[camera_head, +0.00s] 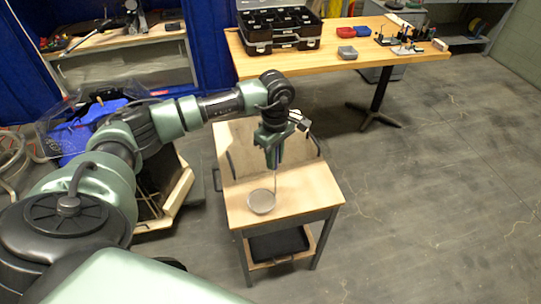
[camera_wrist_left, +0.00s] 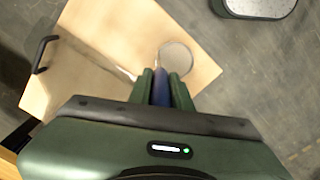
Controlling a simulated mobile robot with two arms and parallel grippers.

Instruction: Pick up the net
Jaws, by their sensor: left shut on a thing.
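The net has a round grey hoop (camera_head: 261,201) over the front part of the small wooden-topped cart (camera_head: 310,187). A thin shaft runs up from the hoop to my left gripper (camera_head: 274,160), which points down above the cart. In the left wrist view the net's hoop (camera_wrist_left: 175,58) lies just beyond the fingers. Its blue handle (camera_wrist_left: 160,88) sits between the fingers of my left gripper (camera_wrist_left: 161,90), which is shut on it. The gripper hides the upper part of the handle. I cannot tell whether the hoop touches the cart top. My right gripper is not in view.
The cart has dark side handles and a black bin (camera_head: 278,244) on its lower shelf. A wooden bench (camera_head: 350,62) behind holds a black toolbox (camera_head: 278,27) and small red and grey bins. A blue tub (camera_head: 75,128) stands at left. The floor on the right is clear.

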